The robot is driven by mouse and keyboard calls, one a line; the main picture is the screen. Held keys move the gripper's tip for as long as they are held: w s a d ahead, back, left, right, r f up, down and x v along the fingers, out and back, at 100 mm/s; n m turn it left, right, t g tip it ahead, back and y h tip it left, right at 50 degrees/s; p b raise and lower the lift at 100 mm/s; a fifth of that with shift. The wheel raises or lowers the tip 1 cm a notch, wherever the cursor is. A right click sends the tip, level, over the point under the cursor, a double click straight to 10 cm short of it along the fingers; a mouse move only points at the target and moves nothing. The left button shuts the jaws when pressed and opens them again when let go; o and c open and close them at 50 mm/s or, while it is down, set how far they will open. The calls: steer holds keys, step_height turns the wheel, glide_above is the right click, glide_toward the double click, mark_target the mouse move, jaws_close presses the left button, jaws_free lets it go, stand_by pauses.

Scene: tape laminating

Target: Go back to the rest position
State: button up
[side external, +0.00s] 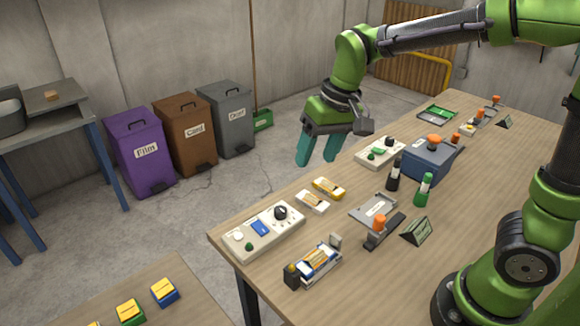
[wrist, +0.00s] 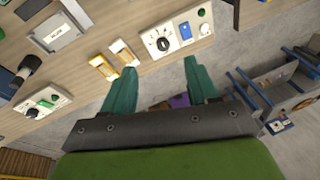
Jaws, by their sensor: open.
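My gripper (side external: 316,160) hangs in the air above the far left edge of the wooden table (side external: 345,255), with its two teal fingers pointing down. The fingers are apart with nothing between them. In the wrist view, the gripper (wrist: 159,66) has the table edge and grey floor beyond its fingertips. A yellow-and-white piece (side external: 328,188) and a whiter piece (side external: 312,202) lie side by side on the table, below the gripper and apart from it.
A control panel with a black knob (side external: 262,235) and a blue-and-yellow device (side external: 315,264) stand near the table's front end. Black (side external: 393,176) and green (side external: 423,190) bottles stand mid-table beside a blue-grey machine (side external: 430,160). Purple (side external: 141,160), brown and grey bins stand on the floor.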

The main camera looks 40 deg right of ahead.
steer(key=s+d+r+t, duration=0.1)
steer(key=s+d+t, duration=0.1)
steer(key=s, duration=0.4)
steer(key=s+d+r+m+t, duration=0.1)
steer(key=s+d+r+t, duration=0.1)
steer(key=s, duration=0.4)
steer(key=shift+s+t, duration=0.35)
steer(key=shift+t, duration=0.05)
steer(key=n+g+h, duration=0.2)
steer(key=n+g, duration=0.5)
steer(key=n, duration=0.3)
glide_above(281, 209)
step_height(281, 209, down, 5)
step_height(281, 209, down, 16)
steer(key=shift+f, duration=0.15)
steer(key=shift+c, duration=0.4)
